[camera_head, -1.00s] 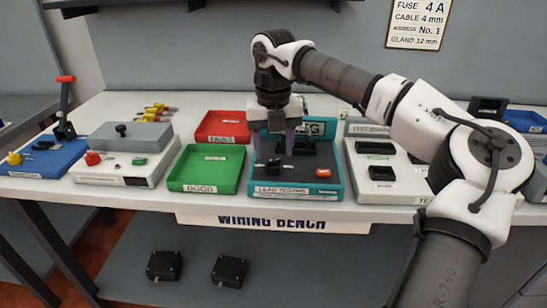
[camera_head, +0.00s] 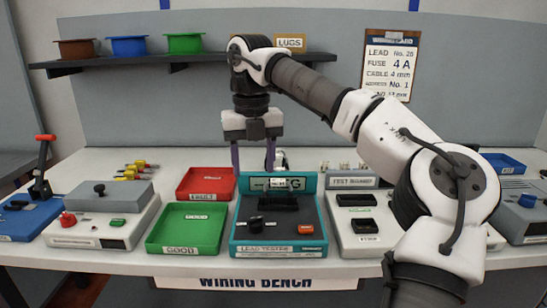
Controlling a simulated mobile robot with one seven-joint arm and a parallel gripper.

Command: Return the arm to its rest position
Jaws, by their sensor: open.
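My arm reaches in from the lower right and bends at a high elbow over the bench. It hides part of the wall and the bench's right side.
On the bench (camera_head: 110,264) stand a red tray (camera_head: 206,183), a green tray (camera_head: 186,222), a grey-white box (camera_head: 102,226), a blue lever press (camera_head: 30,219) and a white test unit (camera_head: 358,243). The space above the left bench is clear.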

